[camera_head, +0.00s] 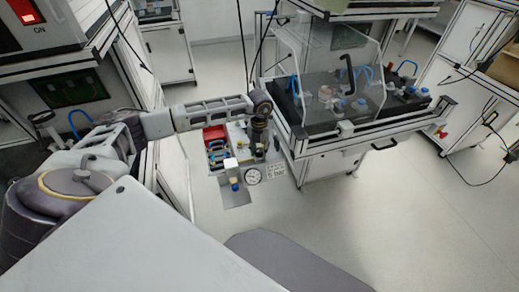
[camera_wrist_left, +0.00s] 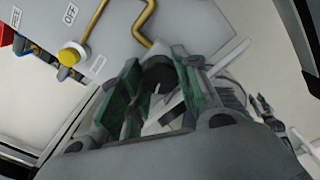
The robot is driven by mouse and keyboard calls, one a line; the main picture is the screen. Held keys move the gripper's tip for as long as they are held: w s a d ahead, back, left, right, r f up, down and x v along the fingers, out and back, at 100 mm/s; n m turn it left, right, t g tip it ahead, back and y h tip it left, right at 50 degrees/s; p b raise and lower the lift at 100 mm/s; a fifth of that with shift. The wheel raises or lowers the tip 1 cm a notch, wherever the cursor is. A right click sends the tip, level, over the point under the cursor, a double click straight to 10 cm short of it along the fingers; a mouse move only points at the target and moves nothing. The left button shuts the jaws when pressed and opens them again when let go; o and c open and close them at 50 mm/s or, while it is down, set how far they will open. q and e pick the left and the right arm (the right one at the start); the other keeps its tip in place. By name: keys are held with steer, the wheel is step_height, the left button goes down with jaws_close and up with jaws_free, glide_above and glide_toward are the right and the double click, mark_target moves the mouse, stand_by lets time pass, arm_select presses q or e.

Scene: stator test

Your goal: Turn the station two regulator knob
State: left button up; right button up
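My left gripper (camera_wrist_left: 155,92) is open in the left wrist view, with its green-padded fingers apart. A dark rounded part (camera_wrist_left: 158,72) shows between and beyond the fingers. It may be the regulator knob, but I cannot tell, nor whether the fingers touch it. In the head view my left gripper (camera_head: 258,147) points down at the upper right of a small panel, hiding part of it. The panel carries a round white gauge (camera_head: 253,176) beside a "6 bar" label (camera_head: 275,171). My right gripper is not in view.
A yellow knob (camera_wrist_left: 73,53) and brass pipe (camera_wrist_left: 143,20) lie near the fingers in the left wrist view. A red box (camera_head: 214,132) is at the panel's upper left. A clear-shielded bench (camera_head: 345,130) stands close right. Open floor (camera_head: 420,215) lies lower right.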

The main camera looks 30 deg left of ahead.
arm_select(q)
steer(key=c, duration=0.4)
steer(key=shift+o, duration=0.2)
